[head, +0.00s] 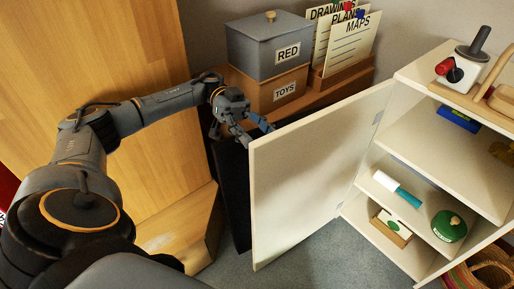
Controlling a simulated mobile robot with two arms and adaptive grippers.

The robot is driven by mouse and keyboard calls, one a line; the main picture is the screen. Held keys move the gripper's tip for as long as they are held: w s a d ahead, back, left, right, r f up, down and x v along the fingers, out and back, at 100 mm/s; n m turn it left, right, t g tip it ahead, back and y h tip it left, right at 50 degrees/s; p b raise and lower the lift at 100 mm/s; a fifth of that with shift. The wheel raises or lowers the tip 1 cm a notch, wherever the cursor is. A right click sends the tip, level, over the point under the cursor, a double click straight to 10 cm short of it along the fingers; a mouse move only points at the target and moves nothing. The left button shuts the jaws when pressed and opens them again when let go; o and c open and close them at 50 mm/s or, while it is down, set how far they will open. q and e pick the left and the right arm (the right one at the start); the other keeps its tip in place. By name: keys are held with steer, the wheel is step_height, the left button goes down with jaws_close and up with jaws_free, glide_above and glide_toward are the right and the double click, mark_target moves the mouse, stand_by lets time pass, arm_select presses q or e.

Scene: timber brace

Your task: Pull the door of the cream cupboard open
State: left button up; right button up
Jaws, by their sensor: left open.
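The cream cupboard (398,152) stands on the right with its shelves facing me. Its cream door (305,172) is hinged at the cupboard's left side and stands wide open, swung out to the left. The door's handle is not visible. My left gripper (257,131) is open at the door's upper left corner, near its free edge. I cannot tell whether the fingers touch the door. My right gripper is not in view.
A grey box labelled RED (265,47) sits on a TOYS box (283,90), beside a file holder with cards (342,76), on a wooden surface behind the door. Grey floor (312,247) shows below the door.

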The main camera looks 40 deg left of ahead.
arm_select(q)
steer(key=shift+r, duration=1.4)
